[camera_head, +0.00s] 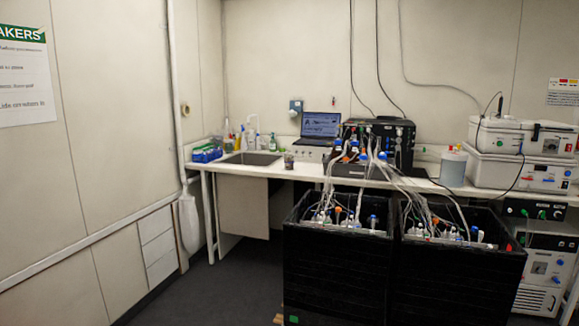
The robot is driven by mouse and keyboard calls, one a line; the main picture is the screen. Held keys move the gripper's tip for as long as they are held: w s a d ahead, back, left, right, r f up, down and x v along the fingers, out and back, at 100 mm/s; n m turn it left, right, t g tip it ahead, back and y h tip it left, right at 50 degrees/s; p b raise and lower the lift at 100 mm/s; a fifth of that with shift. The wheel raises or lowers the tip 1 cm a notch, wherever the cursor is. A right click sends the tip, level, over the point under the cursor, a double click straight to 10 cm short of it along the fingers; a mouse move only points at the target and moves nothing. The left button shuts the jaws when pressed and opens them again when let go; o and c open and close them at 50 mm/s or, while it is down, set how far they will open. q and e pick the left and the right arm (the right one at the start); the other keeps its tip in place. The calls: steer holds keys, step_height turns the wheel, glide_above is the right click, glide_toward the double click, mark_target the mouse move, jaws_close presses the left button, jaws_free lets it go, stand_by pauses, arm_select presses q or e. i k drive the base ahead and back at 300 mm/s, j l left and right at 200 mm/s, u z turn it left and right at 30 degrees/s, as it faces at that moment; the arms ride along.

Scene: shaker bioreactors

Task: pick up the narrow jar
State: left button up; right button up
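I cannot tell for certain which vessel is the narrow jar. A small dark cup-like vessel (289,161) stands upright on the bench near the sink. A wider translucent container (452,168) stands farther right on the bench, beside the white instruments. Several small bottles with blue and orange caps stand among tubes in front of the black control unit (395,136). Neither of my grippers is in view.
A white bench (255,171) runs along the back wall with a sink (251,159) and a laptop (320,127). Two black shaker boxes (335,272) (455,285) with tubing stand in front of it. White instruments (521,170) fill the right end. The floor (215,290) at left is clear.

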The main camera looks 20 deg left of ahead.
mark_target(288, 159)
steer(key=i+j+u, duration=1.15)
steer(key=i, duration=0.45)
steer(key=i+u, duration=0.3)
steer(key=i, duration=0.45)
steer(key=i+j+z, duration=0.1)
steer(key=i+z, duration=0.3)
steer(key=i, duration=0.15)
steer(key=i+j+z, duration=0.35)
steer(key=i, duration=0.2)
steer(key=i+l, duration=0.05)
steer(key=l, duration=0.05)
